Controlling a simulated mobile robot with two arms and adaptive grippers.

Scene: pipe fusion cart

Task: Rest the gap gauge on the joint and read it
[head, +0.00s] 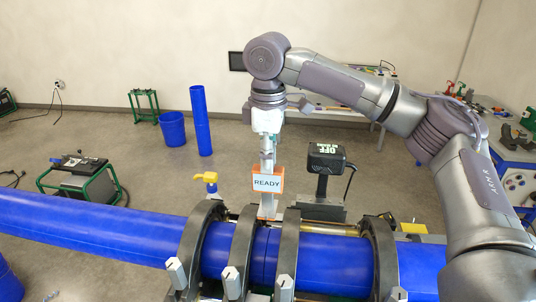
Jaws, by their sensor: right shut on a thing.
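The gap gauge (267,183) is an orange-edged box with a white display that reads "READY". A pale foot hangs below it. My right gripper (267,160) points down from above and is shut on the gauge's top. The gauge is upright, and its foot ends at the upper edge of the blue pipe between two dark clamp rings. I cannot tell whether the foot touches the pipe. The joint (265,255) shows as a thin line around the blue pipe below the gauge. My left gripper is not in view.
Dark clamp rings (239,250) with pale blocks surround the pipe. A black box reading "OFF" (327,157) stands on a post right of the gauge. A yellow-topped part (207,178) is at left. A green-framed unit (84,180) stands on the open floor.

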